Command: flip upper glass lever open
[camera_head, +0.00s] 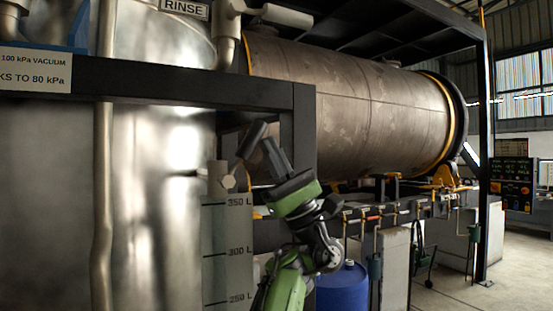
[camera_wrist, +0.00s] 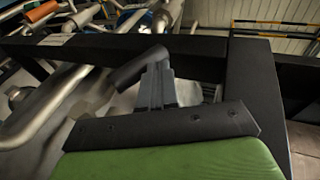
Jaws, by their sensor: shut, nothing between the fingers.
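The upper glass lever shows as a dark cylindrical handle (camera_head: 251,140), tilted up to the right from a metal valve fitting (camera_head: 221,178) at the top of the litre scale. In the wrist view the handle (camera_wrist: 135,68) slants across just beyond my fingertips. My gripper (camera_head: 268,145) is shut and empty, with its fingers just right of the handle. In the wrist view my gripper (camera_wrist: 156,72) overlaps the handle's upper right end. I cannot tell whether they touch.
A black frame beam (camera_head: 150,91) runs above the lever, and its post (camera_head: 304,130) stands close to the right of my gripper. The scale plate (camera_head: 228,255) is below on the steel tank (camera_head: 150,200). A blue drum (camera_head: 343,290) stands lower right.

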